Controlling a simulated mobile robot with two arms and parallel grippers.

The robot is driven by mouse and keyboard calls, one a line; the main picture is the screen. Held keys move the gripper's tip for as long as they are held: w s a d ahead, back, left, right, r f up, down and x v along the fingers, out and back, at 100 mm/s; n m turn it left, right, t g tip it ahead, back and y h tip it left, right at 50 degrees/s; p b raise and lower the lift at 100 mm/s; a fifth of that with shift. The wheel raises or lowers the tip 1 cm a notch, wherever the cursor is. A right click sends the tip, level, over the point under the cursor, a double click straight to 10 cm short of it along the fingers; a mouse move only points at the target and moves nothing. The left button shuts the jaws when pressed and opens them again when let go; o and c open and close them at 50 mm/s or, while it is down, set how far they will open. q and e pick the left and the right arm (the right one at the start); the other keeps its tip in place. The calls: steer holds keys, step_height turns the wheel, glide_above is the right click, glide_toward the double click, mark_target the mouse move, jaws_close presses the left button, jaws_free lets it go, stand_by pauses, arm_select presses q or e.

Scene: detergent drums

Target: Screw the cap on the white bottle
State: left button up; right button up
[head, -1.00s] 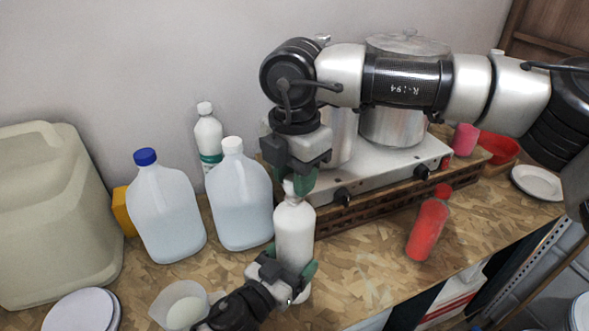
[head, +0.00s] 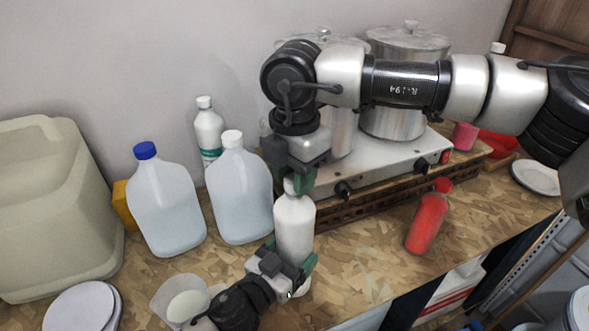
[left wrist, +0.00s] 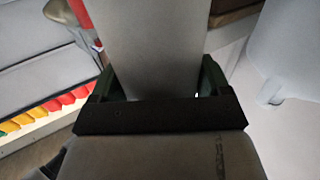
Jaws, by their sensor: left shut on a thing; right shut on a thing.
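The white bottle (head: 294,232) stands upright near the front middle of the wooden table. My left gripper (head: 290,257) is shut around its lower body from the front. In the left wrist view, the pale bottle (left wrist: 158,50) fills the space between the left fingers (left wrist: 158,84). My right gripper (head: 292,184) points down from above and is shut on the white cap (head: 290,187) at the bottle's top. The fingers partly hide the cap, and I cannot tell how tightly it sits on the neck.
Two large jugs, one blue-capped (head: 166,205) and one white-capped (head: 240,195), stand left of the bottle. A cup (head: 180,300) is at the front left. A stove (head: 385,172) with pots is behind. A red bottle (head: 427,223) stands right, with clear tabletop between.

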steer(key=m, duration=0.4)
steer(key=shift+m, duration=0.3)
steer(key=m, duration=0.5)
steer(key=o, duration=0.9)
steer(key=shift+r, duration=2.25)
steer(key=shift+c, duration=0.3)
